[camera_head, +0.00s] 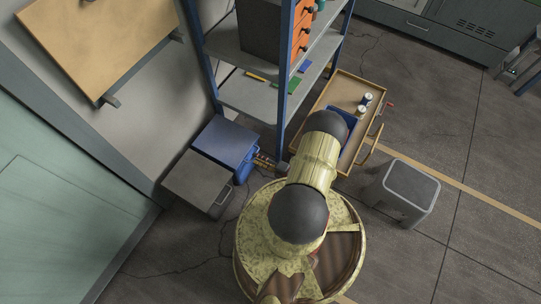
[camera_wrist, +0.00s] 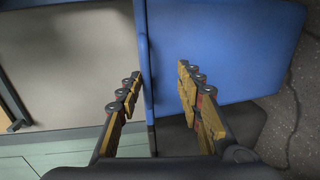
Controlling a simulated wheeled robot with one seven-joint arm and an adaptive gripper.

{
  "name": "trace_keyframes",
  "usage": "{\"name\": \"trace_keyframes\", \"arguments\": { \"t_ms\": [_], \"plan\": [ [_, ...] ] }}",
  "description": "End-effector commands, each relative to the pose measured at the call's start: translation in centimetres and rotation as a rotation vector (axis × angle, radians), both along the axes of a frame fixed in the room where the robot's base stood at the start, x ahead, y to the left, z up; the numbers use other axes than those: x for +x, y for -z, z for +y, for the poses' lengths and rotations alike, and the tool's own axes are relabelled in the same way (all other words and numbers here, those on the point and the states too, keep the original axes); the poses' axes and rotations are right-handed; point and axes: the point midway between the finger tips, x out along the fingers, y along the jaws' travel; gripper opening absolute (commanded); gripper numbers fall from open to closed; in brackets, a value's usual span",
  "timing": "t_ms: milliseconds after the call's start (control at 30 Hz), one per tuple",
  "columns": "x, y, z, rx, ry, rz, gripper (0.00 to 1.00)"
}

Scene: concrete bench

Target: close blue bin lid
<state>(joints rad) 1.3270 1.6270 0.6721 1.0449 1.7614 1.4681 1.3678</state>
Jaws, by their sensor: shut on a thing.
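The blue bin (camera_head: 226,142) stands on the floor left of the shelf rack, and its blue top shows in the head view. My gripper (camera_head: 262,161) is at the bin's right side, with its fingers pointing left towards it. In the wrist view the fingers of my gripper (camera_wrist: 158,88) lie on either side of a narrow blue edge, which I take to be the edge of the blue bin lid (camera_wrist: 146,70). A broad blue panel (camera_wrist: 225,45) lies to the right of it. The exact contact and the inside of the bin are hidden.
A grey bin (camera_head: 197,181) with a handle stands next to the blue one. The shelf rack (camera_head: 282,80) rises close behind my gripper. A wooden tray (camera_head: 345,93) with cans and a grey waste bin (camera_head: 408,187) are to the right. Open floor lies at the lower right.

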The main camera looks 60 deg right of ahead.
Motion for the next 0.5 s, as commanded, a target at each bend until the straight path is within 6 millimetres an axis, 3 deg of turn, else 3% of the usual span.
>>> {"name": "trace_keyframes", "arguments": {
  "t_ms": [100, 500],
  "plan": [
    [-2.3, 0.2, 0.1, 0.009, 0.009, 0.011, 0.16],
    [-8.1, -1.0, -0.6, 0.003, 0.006, 0.003, 0.16]
  ]
}}
